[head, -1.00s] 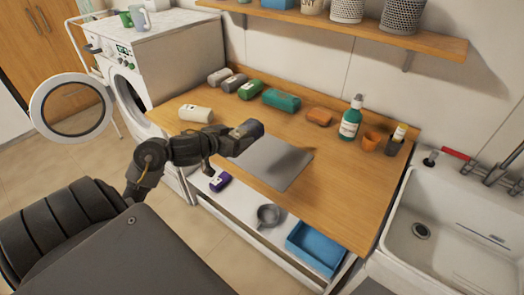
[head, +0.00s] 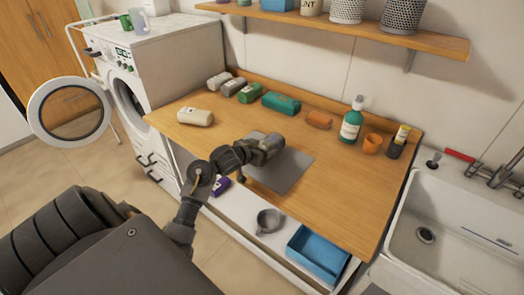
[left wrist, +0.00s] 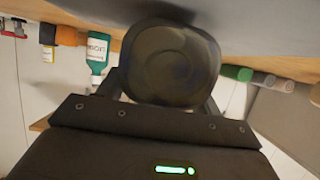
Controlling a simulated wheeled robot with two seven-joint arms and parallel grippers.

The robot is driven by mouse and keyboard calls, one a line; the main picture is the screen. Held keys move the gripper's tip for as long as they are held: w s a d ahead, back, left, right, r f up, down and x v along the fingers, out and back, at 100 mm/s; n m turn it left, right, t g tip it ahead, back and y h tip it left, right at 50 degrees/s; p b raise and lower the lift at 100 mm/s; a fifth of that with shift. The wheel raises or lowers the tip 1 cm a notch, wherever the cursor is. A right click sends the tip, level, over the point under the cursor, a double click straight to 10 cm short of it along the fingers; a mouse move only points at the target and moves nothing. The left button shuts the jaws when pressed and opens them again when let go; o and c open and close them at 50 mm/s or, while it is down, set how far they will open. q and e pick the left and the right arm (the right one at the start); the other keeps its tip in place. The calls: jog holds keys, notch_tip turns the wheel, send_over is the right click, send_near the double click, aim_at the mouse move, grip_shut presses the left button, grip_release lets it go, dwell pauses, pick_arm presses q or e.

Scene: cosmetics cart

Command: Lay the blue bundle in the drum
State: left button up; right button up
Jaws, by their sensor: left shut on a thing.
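My left gripper (head: 252,150) is shut on a rolled bundle (head: 272,143), which looks greyish-blue in the head view, over the grey mat on the counter. In the left wrist view the bundle's round end (left wrist: 172,62) looks dark grey, so its exact colour is hard to tell. Another bundle, violet-blue (head: 220,186), lies on the white shelf below the counter, partly hidden by my arm. The drum (head: 128,104) is in the white washing machine at left, its round door (head: 70,108) swung open. The drum's inside is mostly hidden. My right gripper is not in view.
The wooden counter (head: 345,190) carries the grey mat (head: 290,172), a cream bundle (head: 195,117), several bundles along the back, a teal pump bottle (head: 351,122) and an orange cup (head: 371,144). Below are a grey pot (head: 268,220) and blue bin (head: 318,252). A sink (head: 455,225) is at right.

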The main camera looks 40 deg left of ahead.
pick_arm(q)
jog(key=shift+f, duration=0.45)
jog(key=o, duration=1.1)
jog(key=shift+f, duration=0.15)
jog(key=shift+r, duration=0.25)
jog(key=p+v, duration=0.1)
jog(key=v, duration=1.1)
jog(key=shift+s+f, duration=0.15)
jog(key=shift+f, duration=0.05)
